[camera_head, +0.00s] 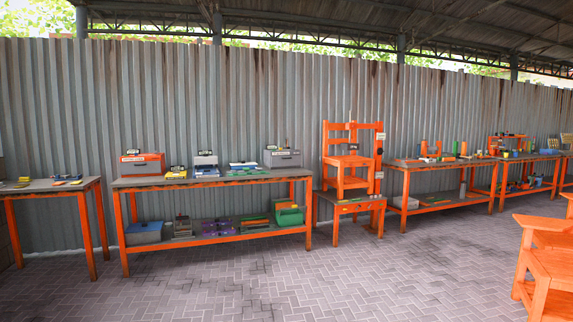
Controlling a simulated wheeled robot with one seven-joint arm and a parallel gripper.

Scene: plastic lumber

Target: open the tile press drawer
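I cannot tell for certain which thing is the tile press, as the labels are too small to read. On the long orange-legged table, an orange box-shaped unit (142,165) with a pale label strip and a small sign on top stands at the left. A grey box-shaped unit (282,158) with a small sign stands at the right end. A smaller grey unit (205,160) stands between them. No drawer is visibly pulled out on any of them. My gripper is not in view.
The long table (240,181) has a lower shelf with bins and purple and green items. Other tables stand left and right. Orange chairs (548,262) are near right. The paved floor is clear in front.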

